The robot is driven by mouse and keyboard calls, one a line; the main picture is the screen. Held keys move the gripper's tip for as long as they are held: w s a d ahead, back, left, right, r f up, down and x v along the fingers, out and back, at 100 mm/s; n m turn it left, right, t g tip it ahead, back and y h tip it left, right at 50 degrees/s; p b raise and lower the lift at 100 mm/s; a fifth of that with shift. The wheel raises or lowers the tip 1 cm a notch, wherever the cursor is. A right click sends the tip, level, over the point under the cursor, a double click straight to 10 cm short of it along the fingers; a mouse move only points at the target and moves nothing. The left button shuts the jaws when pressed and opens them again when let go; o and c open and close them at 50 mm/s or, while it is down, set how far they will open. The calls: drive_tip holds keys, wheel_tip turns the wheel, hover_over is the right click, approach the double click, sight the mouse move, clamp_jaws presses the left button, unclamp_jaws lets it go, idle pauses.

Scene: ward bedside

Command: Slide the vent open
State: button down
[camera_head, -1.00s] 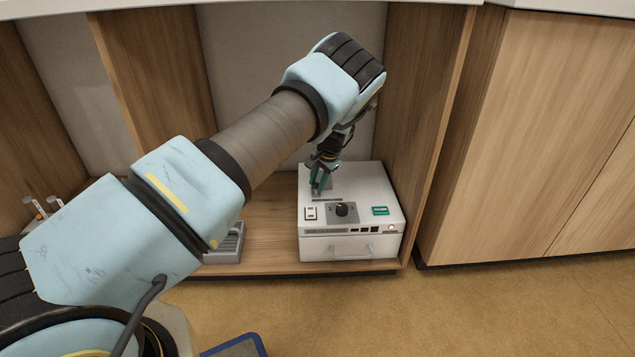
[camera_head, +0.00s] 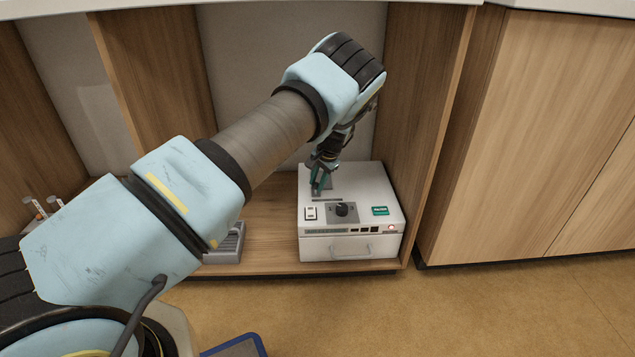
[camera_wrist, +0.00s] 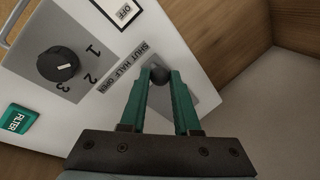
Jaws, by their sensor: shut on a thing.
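The white machine (camera_head: 350,215) stands on the low wooden shelf. On its top is the vent's grey plate (camera_wrist: 206,92), with a label strip (camera_wrist: 124,66) reading SHUT, HALF, OPEN beside it. A round dark knob (camera_wrist: 160,74) sits on the plate, near the SHUT end of the label in the wrist view. My gripper (camera_wrist: 160,80) has green fingers and is shut on this knob. In the head view my gripper (camera_head: 318,182) reaches down to the machine's top from behind; the knob is hidden there.
A numbered black dial (camera_wrist: 57,64), an OFF switch (camera_wrist: 122,11) and a green FILTER button (camera_wrist: 18,118) lie close by on the machine's top. A wooden side panel (camera_head: 425,110) stands right of the machine. Tubes (camera_head: 42,207) stand at far left.

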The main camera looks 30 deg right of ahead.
drive_tip(key=s+d, duration=0.1)
drive_tip(key=d, duration=0.1)
drive_tip(key=s+d+b, duration=0.1)
drive_tip(key=d, duration=0.1)
drive_tip(key=s+d, duration=0.1)
drive_tip(key=d, duration=0.1)
drive_tip(key=shift+d, duration=0.1)
drive_tip(key=shift+s+d, duration=0.1)
drive_tip(key=shift+d, duration=0.2)
drive_tip(key=c, duration=0.6)
unclamp_jaws()
drive_tip(key=shift+r, duration=0.1)
